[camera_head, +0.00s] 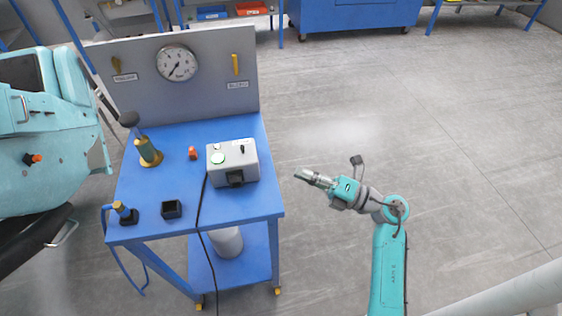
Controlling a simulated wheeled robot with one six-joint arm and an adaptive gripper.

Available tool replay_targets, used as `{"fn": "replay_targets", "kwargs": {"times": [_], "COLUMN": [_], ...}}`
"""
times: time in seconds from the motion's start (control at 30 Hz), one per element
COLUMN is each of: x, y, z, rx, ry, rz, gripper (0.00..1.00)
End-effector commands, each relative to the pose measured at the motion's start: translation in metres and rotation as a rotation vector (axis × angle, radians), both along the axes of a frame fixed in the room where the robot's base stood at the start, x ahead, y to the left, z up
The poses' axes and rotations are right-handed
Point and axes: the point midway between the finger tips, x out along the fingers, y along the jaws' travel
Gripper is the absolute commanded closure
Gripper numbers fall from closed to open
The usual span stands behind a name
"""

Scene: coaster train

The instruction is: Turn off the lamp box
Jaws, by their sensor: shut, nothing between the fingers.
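The lamp box (232,163) is a grey box on the right side of the blue cart's top. A round green-white lamp (218,158) shows on its upper face, with a small black switch (242,149) to the right of it. A dark socket-like part is on its front, and a black cable runs down from the box over the cart edge. My gripper (299,173) is shut and empty. It is in the air to the right of the cart, apart from the box, and points left toward it.
The blue cart (188,220) also holds a brass lever piece (148,151), a small red-orange object (193,153), a black open box (172,209) and a hand pump-like tool (124,213). A grey panel with a gauge (177,63) stands behind. A teal coaster car (50,150) is at left. Floor at right is clear.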

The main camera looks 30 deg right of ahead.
Motion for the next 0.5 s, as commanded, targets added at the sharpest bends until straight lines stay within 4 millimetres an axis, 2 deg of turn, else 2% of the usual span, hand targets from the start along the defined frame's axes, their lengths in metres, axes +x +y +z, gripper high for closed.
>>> {"fn": "replay_targets", "kwargs": {"times": [0.5], "x": [0.063], "y": [0.051], "z": [0.017], "rx": [0.0], "ry": [-0.002], "rz": [0.005], "gripper": [1.0]}}
